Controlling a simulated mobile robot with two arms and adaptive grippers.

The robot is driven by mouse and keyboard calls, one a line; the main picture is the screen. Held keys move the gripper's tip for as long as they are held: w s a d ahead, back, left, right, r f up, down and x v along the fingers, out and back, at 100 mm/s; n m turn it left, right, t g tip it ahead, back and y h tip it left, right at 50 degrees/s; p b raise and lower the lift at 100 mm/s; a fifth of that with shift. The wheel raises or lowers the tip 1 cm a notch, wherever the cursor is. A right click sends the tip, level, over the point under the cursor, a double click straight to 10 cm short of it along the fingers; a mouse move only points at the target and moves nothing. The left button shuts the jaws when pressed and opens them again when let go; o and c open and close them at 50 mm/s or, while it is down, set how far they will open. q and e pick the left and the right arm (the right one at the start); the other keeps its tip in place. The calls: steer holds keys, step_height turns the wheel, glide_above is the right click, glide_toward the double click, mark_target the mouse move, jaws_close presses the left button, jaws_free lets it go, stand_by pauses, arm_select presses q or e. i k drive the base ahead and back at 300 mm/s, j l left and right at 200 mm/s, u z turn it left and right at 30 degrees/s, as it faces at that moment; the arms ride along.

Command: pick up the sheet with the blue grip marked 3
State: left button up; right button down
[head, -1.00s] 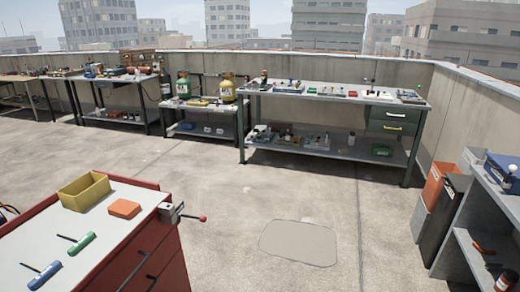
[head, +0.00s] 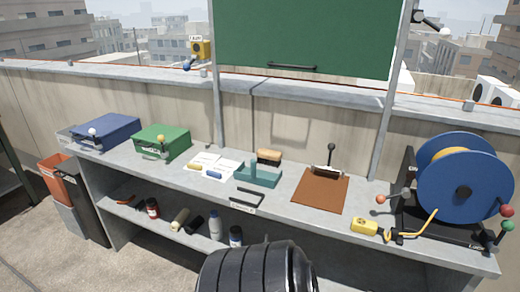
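White sheets lie flat on the grey bench, left of its middle. The sheet (head: 224,166) at the right has a blue grip (head: 214,175) at its front edge. Another sheet (head: 205,158) beside it has a yellow grip (head: 194,167). Any mark on the blue grip is too small to read. Neither of my grippers is in view.
A blue case (head: 108,132) and a green case (head: 163,139) stand left of the sheets. A teal holder (head: 259,177), brown clipboard (head: 320,192) and blue cable reel (head: 464,186) are to the right. A black ribbed shape (head: 258,268) fills the bottom middle.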

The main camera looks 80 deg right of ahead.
mark_target(222, 171)
steer(key=l+z, duration=0.1)
steer(key=z, duration=2.35)
